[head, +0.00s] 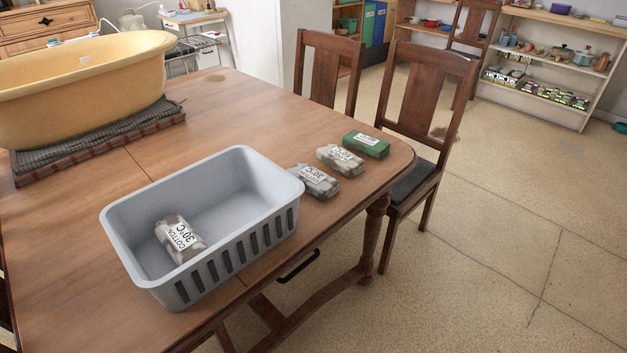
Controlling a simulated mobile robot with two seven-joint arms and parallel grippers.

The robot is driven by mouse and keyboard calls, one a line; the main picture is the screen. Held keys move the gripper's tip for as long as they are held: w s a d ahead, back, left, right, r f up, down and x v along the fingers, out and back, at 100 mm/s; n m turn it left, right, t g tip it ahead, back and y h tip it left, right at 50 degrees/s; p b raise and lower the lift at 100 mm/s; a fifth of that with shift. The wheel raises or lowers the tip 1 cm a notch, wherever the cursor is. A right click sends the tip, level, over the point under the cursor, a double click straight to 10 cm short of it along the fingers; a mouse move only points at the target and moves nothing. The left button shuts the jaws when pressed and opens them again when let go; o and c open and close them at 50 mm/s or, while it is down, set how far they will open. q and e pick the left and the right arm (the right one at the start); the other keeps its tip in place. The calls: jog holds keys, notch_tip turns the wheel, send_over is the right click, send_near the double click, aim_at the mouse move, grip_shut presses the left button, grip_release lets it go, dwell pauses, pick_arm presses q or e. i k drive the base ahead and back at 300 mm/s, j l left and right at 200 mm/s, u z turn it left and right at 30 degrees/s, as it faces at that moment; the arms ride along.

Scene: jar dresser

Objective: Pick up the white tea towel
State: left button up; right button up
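Several folded cloth bundles with white paper labels are in the head view. A grey-white one (181,240) lies inside the grey plastic basket (124,213), with a label reading "COTTON 30°C". Two pale, mottled bundles lie on the table just right of the basket: a nearer one (315,181) and a farther one (340,160). A green one (366,145) lies beyond them near the table's right corner. No label visibly names a tea towel, so I cannot tell which pale bundle is the white one. Neither of my grippers is in view.
The wooden table (228,113) has bare room behind the basket. A large yellow tub (85,85) stands on a dark cloth-covered board (100,142) at the left. Two wooden chairs, one near (425,95) and one farther (328,68), stand at the far right edge. Floor is open at right.

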aim_at(323, 186)
jog(key=l+u, duration=0.15)
jog(key=u, duration=0.75)
jog(key=l+u, duration=0.75)
jog(key=k+l+u, duration=0.1)
jog(key=l, duration=0.25)
jog(key=k+l+u, duration=0.1)
jog(key=l, duration=0.2)
jog(key=k+l+u, duration=0.15)
jog(key=l, duration=0.2)
jog(key=i, duration=0.05)
